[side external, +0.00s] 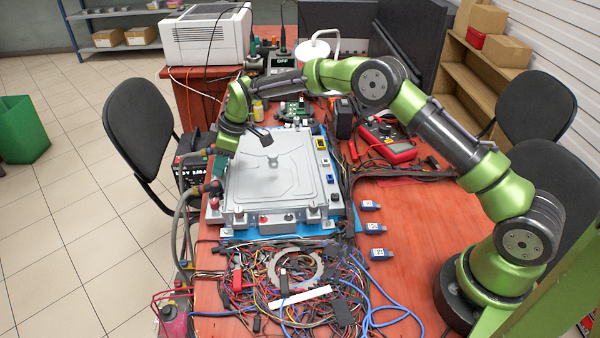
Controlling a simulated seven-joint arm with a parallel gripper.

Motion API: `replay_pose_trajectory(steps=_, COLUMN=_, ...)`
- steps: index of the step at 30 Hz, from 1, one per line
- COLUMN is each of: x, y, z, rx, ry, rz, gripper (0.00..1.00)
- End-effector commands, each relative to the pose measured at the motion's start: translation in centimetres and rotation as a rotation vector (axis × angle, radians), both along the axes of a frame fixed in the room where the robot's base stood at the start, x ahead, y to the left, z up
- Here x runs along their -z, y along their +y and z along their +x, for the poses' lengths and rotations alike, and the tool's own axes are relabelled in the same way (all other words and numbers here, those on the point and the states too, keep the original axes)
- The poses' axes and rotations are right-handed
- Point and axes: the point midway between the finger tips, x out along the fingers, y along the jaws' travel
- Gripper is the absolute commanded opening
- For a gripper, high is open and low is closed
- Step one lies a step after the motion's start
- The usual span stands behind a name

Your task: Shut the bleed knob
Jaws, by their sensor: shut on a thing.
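The silver metal case (272,165) lies on a blue mat on the orange table, with hoses and fittings along its left edge. A red cap (213,204) shows just below, at the case's front left corner. A grey hose (178,215) runs down from this side.
A tangle of wires (290,290) covers the table's front. Several blue tagged plugs (376,228) lie right of the case. A red multimeter (390,145) and a white printer (207,38) stand farther back.

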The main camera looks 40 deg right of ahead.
Motion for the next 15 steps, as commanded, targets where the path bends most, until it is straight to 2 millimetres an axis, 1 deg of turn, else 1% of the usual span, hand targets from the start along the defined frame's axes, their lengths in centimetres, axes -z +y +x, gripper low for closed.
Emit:
replay_pose_trajectory(steps=3, x=-0.07, y=0.0, z=-0.06, rx=0.04, ry=0.001, rz=0.001, gripper=0.0)
replay_pose_trajectory(steps=11, x=-0.06, y=-0.01, z=-0.05, rx=0.043, ry=0.001, rz=0.001, gripper=0.0)
replay_pose_trajectory(steps=12, x=-0.06, y=-0.01, z=-0.05, rx=0.042, ry=0.002, rz=0.002, gripper=0.24)
replay_pose_trajectory(steps=14, x=-0.06, y=-0.01, z=-0.05, rx=0.042, ry=0.002, rz=0.002, gripper=0.33)
replay_pose_trajectory(steps=15, x=-0.06, y=-0.01, z=-0.05, rx=0.042, ry=0.002, rz=0.002, gripper=0.4)
